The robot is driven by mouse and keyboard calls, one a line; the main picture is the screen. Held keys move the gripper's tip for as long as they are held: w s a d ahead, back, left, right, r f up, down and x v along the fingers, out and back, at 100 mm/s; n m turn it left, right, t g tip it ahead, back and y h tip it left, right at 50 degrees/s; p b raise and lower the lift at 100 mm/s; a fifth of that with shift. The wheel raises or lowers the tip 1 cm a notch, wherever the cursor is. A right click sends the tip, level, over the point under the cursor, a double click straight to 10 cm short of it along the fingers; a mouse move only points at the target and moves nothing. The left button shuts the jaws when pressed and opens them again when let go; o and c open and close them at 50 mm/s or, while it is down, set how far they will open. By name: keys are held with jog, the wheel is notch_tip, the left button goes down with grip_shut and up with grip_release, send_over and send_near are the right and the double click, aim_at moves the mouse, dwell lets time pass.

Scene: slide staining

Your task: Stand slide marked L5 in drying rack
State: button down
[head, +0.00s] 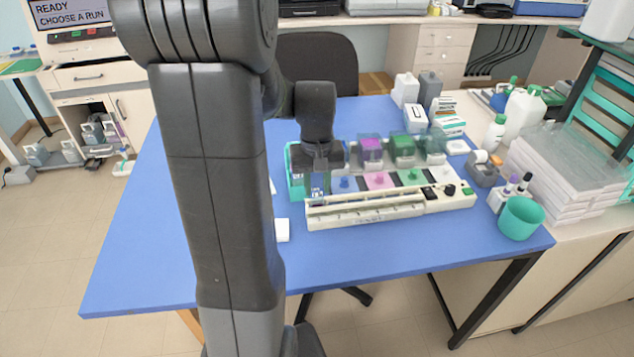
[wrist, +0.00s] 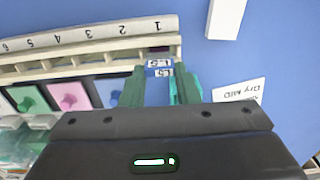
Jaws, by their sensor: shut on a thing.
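My gripper (wrist: 160,90) is shut on a slide (wrist: 158,68), held between its green fingers. The slide's white label end shows L5 in the wrist view, with a second similar marking just below it. In the head view my gripper (head: 318,172) is over the left end of the cream slotted rack (head: 365,217). In the wrist view the rack (wrist: 90,32) has numbered positions, and the slide is close to the end marked 1. I cannot tell whether the slide touches the rack; its lower part is hidden.
Coloured stations, blue, pink (head: 378,180) and green, sit behind the rack, with lidded jars (head: 371,150) behind them. A white block (head: 282,230) lies left of the rack. A paper card (wrist: 240,92) lies beside my gripper. A teal cup (head: 520,218) stands right. The table front is clear.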

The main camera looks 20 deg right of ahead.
jog(key=shift+f, duration=0.3)
dwell(0.6)
jog(key=c, duration=1)
grip_release()
jog(key=shift+r, duration=0.1)
notch_tip(320, 180, up, 14)
jog(key=shift+f, duration=0.2)
notch_tip(320, 180, down, 14)
jog(key=shift+r, duration=0.3)
